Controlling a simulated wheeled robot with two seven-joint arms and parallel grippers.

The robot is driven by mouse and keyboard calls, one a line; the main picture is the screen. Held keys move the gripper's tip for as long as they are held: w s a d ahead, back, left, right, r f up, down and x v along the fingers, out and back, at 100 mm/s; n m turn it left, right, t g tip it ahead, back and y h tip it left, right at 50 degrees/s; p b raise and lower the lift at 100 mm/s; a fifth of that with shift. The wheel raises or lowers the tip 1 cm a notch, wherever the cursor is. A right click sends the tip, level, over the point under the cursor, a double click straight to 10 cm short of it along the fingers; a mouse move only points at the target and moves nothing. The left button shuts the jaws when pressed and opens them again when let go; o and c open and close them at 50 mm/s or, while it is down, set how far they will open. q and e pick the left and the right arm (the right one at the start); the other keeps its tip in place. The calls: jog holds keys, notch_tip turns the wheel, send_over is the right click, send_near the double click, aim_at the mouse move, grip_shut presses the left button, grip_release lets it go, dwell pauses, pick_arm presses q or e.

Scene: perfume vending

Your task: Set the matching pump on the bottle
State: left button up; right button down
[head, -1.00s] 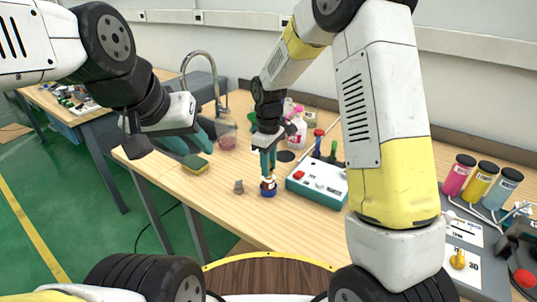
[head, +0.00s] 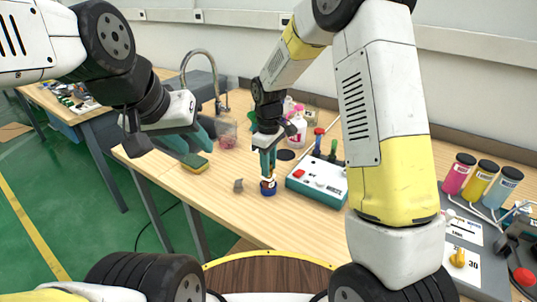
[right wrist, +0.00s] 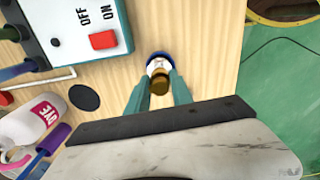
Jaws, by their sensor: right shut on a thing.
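My right gripper (head: 268,162) points down over the table, its teal fingers shut on a small gold-brown piece, apparently the pump. This piece (right wrist: 160,84) shows between the fingers in the right wrist view. Directly below it is a small bottle with a white upper part and blue base (head: 268,189); the blue base also shows in the right wrist view (right wrist: 160,58). I cannot tell whether the piece is seated on the bottle or just above it. A small grey part (head: 238,185) lies left of the bottle. My left gripper (head: 203,138) hangs empty at the left, its teal fingers apart.
A teal-and-white switch box (head: 318,182) with a red switch stands right of the bottle. A pink-labelled white bottle (head: 298,130) and a dark disc (head: 285,155) are behind. The table's front is clear.

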dwell(0.3)
jog(key=c, duration=0.6)
grip_release()
jog(key=shift+r, duration=3.7)
